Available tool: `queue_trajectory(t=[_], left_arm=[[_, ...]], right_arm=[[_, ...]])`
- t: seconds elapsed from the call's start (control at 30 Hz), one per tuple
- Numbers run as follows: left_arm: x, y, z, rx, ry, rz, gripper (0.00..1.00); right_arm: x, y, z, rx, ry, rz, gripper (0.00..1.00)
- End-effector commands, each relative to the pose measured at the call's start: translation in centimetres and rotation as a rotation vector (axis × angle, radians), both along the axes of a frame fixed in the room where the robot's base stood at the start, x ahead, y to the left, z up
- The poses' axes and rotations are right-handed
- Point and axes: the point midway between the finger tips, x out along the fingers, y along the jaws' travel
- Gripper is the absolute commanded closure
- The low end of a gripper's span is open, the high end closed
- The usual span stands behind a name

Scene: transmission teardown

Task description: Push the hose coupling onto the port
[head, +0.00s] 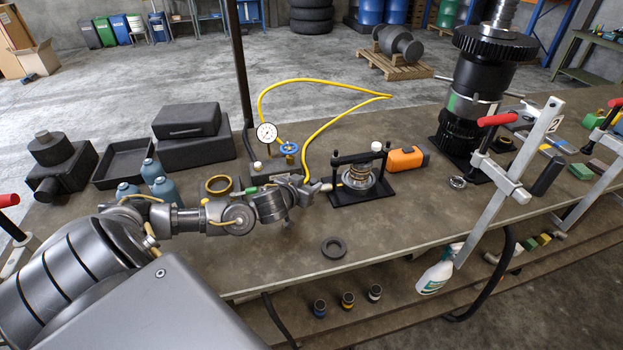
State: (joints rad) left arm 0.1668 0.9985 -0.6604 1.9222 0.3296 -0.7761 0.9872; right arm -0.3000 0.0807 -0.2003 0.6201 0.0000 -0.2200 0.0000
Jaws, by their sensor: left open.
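The yellow hose (322,131) loops up from the gauge stand and comes down at my left gripper. Its coupling end is small and partly hidden by the gripper, so I cannot tell whether it touches the port. The port (326,187) appears as a small light stub on the left side of the black test fixture (362,191), which holds a round metal part. My left gripper (308,188) is open at the hose's lower end, just left of the fixture. My right gripper is not in view.
The gauge stand with dial (266,133) and blue valve (289,148) is behind my left arm. An orange box (407,158) stands right of the fixture. A black ring (334,247) lies in front on otherwise clear bench. A clamp (510,180) stands at right.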

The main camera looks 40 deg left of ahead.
Motion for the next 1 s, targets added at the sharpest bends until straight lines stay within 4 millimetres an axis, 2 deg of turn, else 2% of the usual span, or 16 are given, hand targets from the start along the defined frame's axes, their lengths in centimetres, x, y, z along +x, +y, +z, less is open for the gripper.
queue_trajectory(t=[0.2,0.57,0.9,1.0], left_arm=[[2.0,0.4,-0.8,0.001,-0.001,0.001,0.54],[2.4,0.4,-1.1,0.0,0.0,-0.001,0.54],[2.4,0.4,-1.0,0.001,0.0,-0.001,0.98],[2.4,0.4,-1.0,0.001,0.0,0.0,1.0]], right_arm=[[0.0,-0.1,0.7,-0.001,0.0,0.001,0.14],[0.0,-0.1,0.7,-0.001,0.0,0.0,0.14],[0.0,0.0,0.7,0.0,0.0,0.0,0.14],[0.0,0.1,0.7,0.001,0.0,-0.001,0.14]])
